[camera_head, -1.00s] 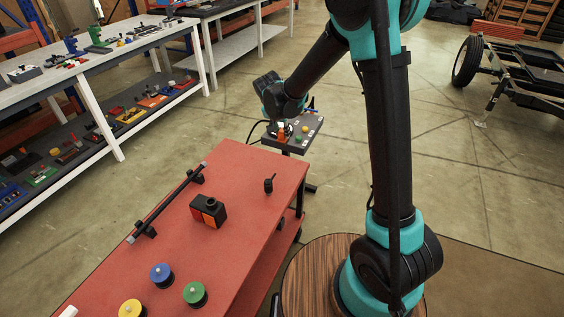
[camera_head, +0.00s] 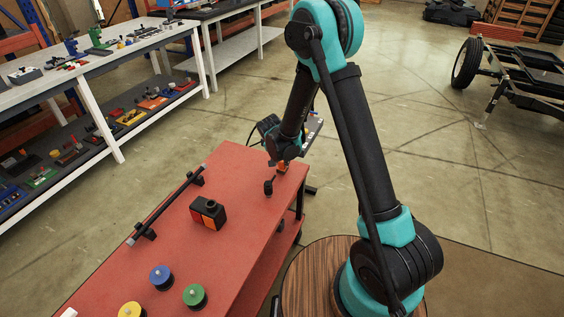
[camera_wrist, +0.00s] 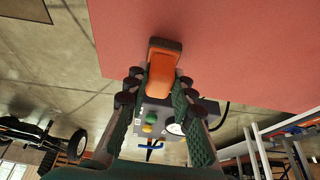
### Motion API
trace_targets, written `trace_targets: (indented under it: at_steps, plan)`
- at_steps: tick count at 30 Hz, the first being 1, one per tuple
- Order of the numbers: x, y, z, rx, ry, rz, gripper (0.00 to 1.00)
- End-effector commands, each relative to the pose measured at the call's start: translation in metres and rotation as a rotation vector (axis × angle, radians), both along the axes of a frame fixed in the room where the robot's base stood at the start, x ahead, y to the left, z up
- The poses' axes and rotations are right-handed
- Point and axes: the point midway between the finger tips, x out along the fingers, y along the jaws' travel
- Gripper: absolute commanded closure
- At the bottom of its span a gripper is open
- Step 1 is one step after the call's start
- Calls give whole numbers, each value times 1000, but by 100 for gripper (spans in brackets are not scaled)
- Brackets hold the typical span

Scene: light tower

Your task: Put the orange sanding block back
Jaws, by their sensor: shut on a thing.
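The orange sanding block (camera_wrist: 162,70) is between the two fingers of my gripper (camera_wrist: 158,92) in the wrist view. It has a dark pad at its far end. My gripper is shut on it. In the head view my gripper (camera_head: 281,165) is above the far right end of the red bench top (camera_head: 235,245), with a bit of the orange block (camera_head: 282,170) showing below it. The arm partly hides it, and I cannot tell whether the block touches the bench.
A black peg (camera_head: 268,187) stands close to my gripper. A black box with orange faces (camera_head: 208,211), a black bar (camera_head: 168,203) and blue (camera_head: 161,275), green (camera_head: 194,295) and yellow (camera_head: 131,309) knobs are on the bench. A small stand (camera_head: 314,128) is behind the arm.

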Motion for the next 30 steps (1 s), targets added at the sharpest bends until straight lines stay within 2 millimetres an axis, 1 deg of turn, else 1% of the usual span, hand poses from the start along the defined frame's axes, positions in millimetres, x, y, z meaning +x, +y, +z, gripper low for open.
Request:
trace_targets:
  at_steps: [10, 11, 15, 25, 28, 30]
  plan:
    - [0, 0, -3, 0, 0, 0, 100]
    - [0, 0, -3, 0, 0, 0, 73]
    - [0, 0, -2, 0, 0, 0, 56]
    - [0, 0, -1, 0, 0, 0, 56]
    - [-2, 1, 5, 0, 0, 1, 56]
    - [-5, 2, 13, 0, 0, 2, 56]
